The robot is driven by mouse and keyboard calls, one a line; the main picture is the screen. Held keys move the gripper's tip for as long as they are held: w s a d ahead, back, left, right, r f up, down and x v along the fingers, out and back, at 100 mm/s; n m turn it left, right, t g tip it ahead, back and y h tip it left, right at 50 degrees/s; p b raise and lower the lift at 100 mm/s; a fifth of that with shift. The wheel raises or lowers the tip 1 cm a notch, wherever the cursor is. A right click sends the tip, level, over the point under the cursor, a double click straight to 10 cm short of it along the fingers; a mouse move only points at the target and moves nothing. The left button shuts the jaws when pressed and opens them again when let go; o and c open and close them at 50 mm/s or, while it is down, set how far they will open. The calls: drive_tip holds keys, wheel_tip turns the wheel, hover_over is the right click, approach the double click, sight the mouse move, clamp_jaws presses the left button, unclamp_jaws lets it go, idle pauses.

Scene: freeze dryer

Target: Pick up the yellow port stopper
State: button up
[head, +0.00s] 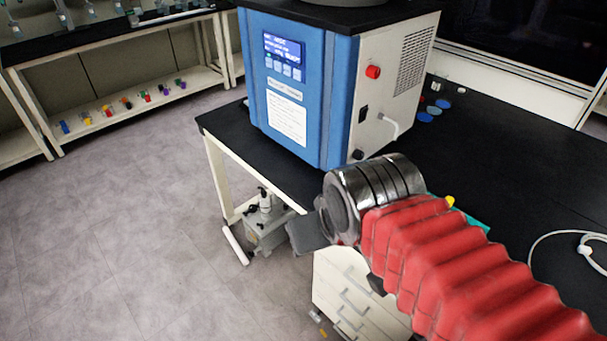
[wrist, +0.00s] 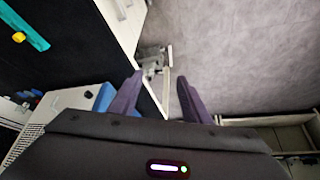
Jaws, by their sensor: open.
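The yellow port stopper (wrist: 19,38) lies on or against a teal strip (wrist: 36,28) on the black bench top, at the upper left of the wrist view. In the head view only a bit of the stopper (head: 450,201) shows above my red-sleeved arm, which hides the rest. My gripper (wrist: 160,76) is open and empty, its two dark fingers apart. It points over the bench edge towards the floor, well away from the stopper. In the head view a grey part of my gripper (head: 308,234) shows beside the bench edge.
A blue and white freeze dryer (head: 340,90) stands on the black bench (head: 520,150). Blue discs (head: 428,114) lie behind it, and a white cable (head: 560,234) lies at right. White drawers (head: 345,290) and a pump (head: 266,222) are below. The floor at left is clear.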

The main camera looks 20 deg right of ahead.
drive_tip(key=w+d+f+m+t+h, duration=0.15)
drive_tip(key=w+d, duration=0.25)
drive_tip(key=d, duration=0.6)
drive_tip(key=w+d+f+m+h, duration=0.15)
drive_tip(key=w+d, duration=0.25)
drive_tip(key=d, duration=0.5)
drive_tip(key=w+d+f+t+h, duration=0.1)
drive_tip(key=w+d+f+h, duration=0.2)
drive_tip(key=d, duration=0.7)
drive_tip(key=m+t, duration=0.2)
drive_tip(key=t, duration=0.2)
approach(451, 203)
drive_tip(key=shift+v, duration=1.2)
drive_tip(key=shift+w+d, duration=0.1)
drive_tip(key=x, duration=0.7)
drive_tip(key=shift+w+f, duration=0.25)
drive_tip(key=shift+w, duration=0.05)
drive_tip(key=shift+w+d+f, duration=0.1)
drive_tip(key=shift+w+d, duration=0.1)
drive_tip(key=shift+w, duration=0.1)
